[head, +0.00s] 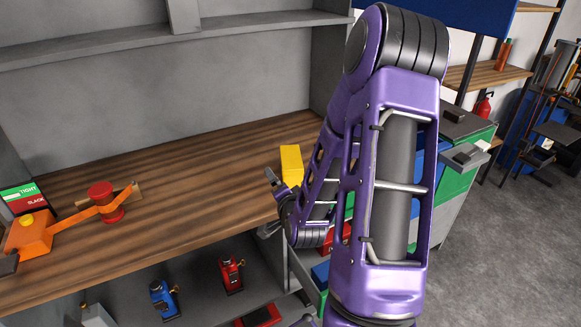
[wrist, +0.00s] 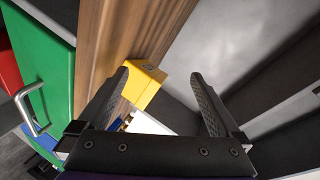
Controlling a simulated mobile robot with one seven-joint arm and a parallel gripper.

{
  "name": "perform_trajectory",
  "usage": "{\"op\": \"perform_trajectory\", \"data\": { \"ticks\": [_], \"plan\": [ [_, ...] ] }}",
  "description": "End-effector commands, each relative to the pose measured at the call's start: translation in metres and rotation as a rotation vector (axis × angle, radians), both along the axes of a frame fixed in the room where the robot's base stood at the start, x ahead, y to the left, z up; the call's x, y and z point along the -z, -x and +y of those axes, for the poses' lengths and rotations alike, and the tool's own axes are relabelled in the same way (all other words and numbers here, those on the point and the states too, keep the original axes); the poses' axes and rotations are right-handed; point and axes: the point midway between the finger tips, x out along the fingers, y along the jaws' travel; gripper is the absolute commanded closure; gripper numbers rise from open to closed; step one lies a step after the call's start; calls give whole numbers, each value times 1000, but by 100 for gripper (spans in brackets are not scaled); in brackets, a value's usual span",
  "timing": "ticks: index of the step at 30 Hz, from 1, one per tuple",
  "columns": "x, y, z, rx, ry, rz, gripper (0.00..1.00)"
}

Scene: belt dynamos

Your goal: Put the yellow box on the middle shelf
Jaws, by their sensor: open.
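The yellow box (head: 291,165) stands upright on the wooden worktop (head: 180,170), near its right end and front edge. In the wrist view the yellow box (wrist: 145,85) is ahead of my gripper (wrist: 162,85), nearer the left finger, which overlaps part of it. My gripper is open and nothing is between its fingers that I can tell. In the head view my gripper (head: 270,203) is just left of and in front of the box, partly hidden by my purple arm. A grey shelf (head: 100,42) runs along the back wall above the worktop.
An orange belt device (head: 30,235) with a red pulley (head: 103,200) stands at the worktop's left. Below are a blue jack (head: 163,298) and a red jack (head: 231,273). A green drawer front (wrist: 45,65) is close on the left in the wrist view. The worktop's middle is clear.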

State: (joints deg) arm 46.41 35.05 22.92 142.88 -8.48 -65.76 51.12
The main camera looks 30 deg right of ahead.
Motion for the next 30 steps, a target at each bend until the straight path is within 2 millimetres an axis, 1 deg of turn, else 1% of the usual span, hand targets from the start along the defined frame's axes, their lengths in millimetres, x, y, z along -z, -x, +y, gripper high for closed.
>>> {"op": "perform_trajectory", "data": {
  "ticks": [1,3,8,12,16,21,25,27,30],
  "plan": [
    [1,0,4,17,-108,-29,0],
    [1,-1,11,40,-270,-74,0],
    [4,-1,22,103,-635,-171,0],
    [17,12,15,209,-963,-317,0],
    [23,26,7,300,-1253,-480,0],
    [25,46,-7,393,-1598,-706,0],
    [24,57,-14,426,-1760,-830,0],
    [24,61,-16,433,-1806,-868,0],
    [25,60,-19,433,-1831,-889,0]
  ]
}}
